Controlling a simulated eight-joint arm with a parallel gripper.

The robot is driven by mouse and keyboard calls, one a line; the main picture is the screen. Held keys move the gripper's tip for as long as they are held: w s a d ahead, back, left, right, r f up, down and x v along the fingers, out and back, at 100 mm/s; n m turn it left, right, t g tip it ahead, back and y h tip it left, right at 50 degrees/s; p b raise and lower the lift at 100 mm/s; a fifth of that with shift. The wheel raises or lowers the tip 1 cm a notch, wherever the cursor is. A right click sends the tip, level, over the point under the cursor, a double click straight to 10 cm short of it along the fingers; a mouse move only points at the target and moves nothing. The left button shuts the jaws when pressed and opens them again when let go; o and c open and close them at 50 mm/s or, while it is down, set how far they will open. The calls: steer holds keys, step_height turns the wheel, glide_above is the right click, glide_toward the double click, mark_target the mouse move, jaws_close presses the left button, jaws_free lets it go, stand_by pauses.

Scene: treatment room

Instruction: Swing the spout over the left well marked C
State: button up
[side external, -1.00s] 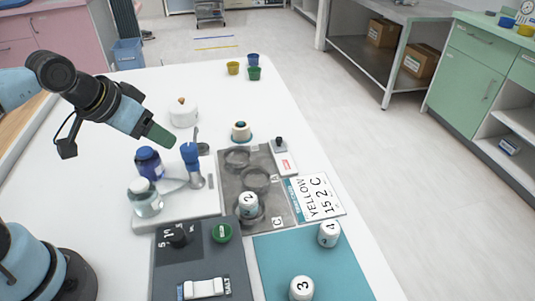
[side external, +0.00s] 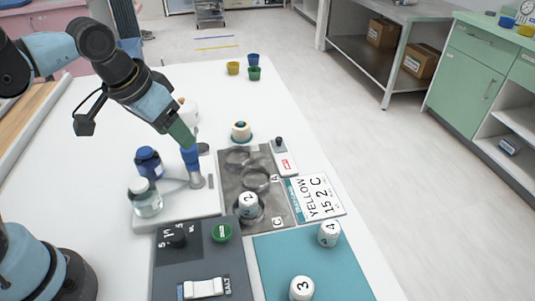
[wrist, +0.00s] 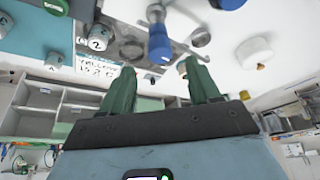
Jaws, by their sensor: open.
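The spout's blue knob (side external: 190,158) stands upright on a grey post on the white base; the knob also shows in the wrist view (wrist: 159,46). A pale arm appears to run left from the post, but its exact direction is hard to tell. The grey plate (side external: 280,208) has a row of round wells, with a C label (side external: 277,222) at its near end. A white cup marked 2 (side external: 249,204) stands at the well beside C. My gripper (side external: 184,141) is open at the knob's top in the side view. In the wrist view its fingers (wrist: 160,66) are apart, with the knob ahead between them.
A blue bottle (side external: 148,163) and a clear bottle (side external: 145,199) stand left of the post. A white lidded pot (wrist: 254,52) is close by. A white device (side external: 284,160) and a card reading YELLOW 15 2 C (side external: 318,197) lie right of the plate. Cups 3 (side external: 301,289) and 4 (side external: 329,234) stand nearer.

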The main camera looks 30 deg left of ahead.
steer(key=shift+x, duration=2.8)
jaws_close()
